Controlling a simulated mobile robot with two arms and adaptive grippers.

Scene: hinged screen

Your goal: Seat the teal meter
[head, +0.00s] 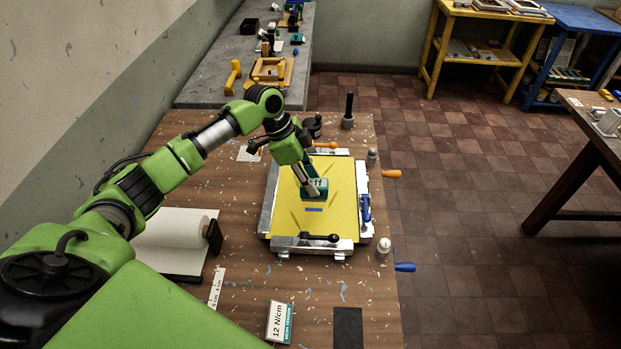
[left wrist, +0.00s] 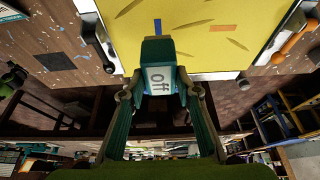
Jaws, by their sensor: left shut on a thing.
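The teal meter (head: 318,186) is over the yellow screen mesh (head: 336,222) in the head view, just beyond a small blue mark (head: 314,210). My left gripper (head: 309,187) is shut on the meter. I cannot tell whether the meter touches the mesh.
A metal frame (head: 266,205) with clamps surrounds the mesh. An orange handle (head: 391,174) and a blue handle (head: 404,267) stick out at the right. Dark posts stand behind.

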